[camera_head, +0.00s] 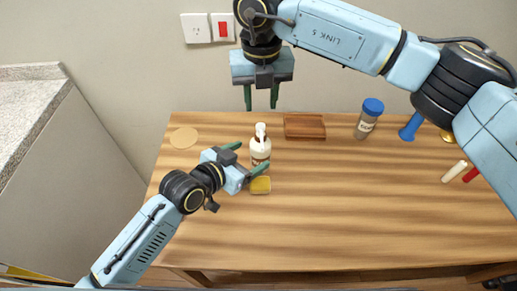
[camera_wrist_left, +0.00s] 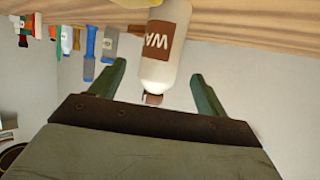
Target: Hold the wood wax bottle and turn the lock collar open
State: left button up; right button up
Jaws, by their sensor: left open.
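The wood wax bottle (camera_head: 260,152), white with a brown label and a white pump-like top, stands upright on the wooden table. In the left wrist view the bottle (camera_wrist_left: 166,65) appears upside down, with "WA" readable on its label and a brownish part (camera_wrist_left: 152,98) at its narrow end. The lock collar is too small to make out clearly. My left gripper (camera_head: 250,157) is open at the bottle; in its wrist view the fingers (camera_wrist_left: 158,80) lie on either side with visible gaps. My right gripper (camera_head: 261,99) is open and empty, pointing down above the bottle top.
A yellow block (camera_head: 260,185) lies just in front of the bottle. A wooden tray (camera_head: 304,126) is behind right, a blue-lidded jar (camera_head: 368,118) and blue object (camera_head: 411,127) farther right. A tan disc (camera_head: 184,138) lies at left. The front table is clear.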

aim_at(253, 153)
pick_arm(q)
jog(key=x, duration=0.5)
jog(key=shift+w+d+f, duration=0.15)
jog(key=shift+w+d, duration=0.05)
